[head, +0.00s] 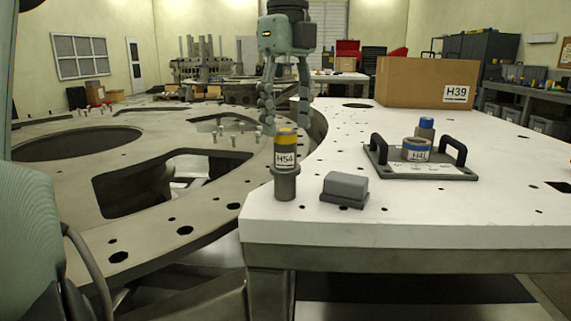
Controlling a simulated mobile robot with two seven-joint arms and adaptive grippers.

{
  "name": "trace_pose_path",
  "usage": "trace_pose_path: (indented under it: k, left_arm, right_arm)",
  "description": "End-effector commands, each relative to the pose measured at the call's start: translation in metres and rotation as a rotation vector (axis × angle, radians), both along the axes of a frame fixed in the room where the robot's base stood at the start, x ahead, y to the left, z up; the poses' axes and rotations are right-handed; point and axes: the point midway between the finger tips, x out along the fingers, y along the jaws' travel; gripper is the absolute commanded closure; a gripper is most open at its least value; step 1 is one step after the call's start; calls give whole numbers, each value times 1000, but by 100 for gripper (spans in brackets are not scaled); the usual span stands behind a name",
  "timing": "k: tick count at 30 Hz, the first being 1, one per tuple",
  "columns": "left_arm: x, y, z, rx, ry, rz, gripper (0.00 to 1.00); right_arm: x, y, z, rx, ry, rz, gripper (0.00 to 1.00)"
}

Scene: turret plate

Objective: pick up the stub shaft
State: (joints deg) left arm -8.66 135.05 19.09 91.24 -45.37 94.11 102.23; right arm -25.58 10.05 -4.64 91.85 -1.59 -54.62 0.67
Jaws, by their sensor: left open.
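A short upright cylinder labelled H54 (285,160), with a yellow band at its top, stands in a grey flanged holder (285,186) near the left edge of the white table; it looks like the stub shaft. My left gripper (287,124) points down from above, its fingers spread and empty. The fingertips appear on either side of the cylinder's top, though how close they are in depth is hard to tell. My right gripper is not in view.
A grey block (344,188) sits just right of the cylinder. A dark plate with two handles (378,150) carries a blue-banded ring (417,149). A cardboard box (412,82) stands behind. The large holed turret plate (200,205) lies left of the table (470,215).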

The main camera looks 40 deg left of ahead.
Motion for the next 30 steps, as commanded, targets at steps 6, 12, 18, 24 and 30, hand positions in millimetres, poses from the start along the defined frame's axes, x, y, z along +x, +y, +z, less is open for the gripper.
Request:
trace_pose_path:
  k: [6,12,18,24,30]
  left_arm:
    - [-8,-1,-31,-4,1,-3,43]
    - [-7,-1,-50,-3,0,-1,43]
    - [-7,-1,-52,-1,-1,0,43]
    - [-7,-1,-51,-1,-1,0,64]
    - [-7,-1,-51,-1,-1,-1,88]
  right_arm:
    - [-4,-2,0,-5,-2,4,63]
    - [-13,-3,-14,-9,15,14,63]
    - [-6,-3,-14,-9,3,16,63]
    - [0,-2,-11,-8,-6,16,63]
    - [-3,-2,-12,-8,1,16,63]
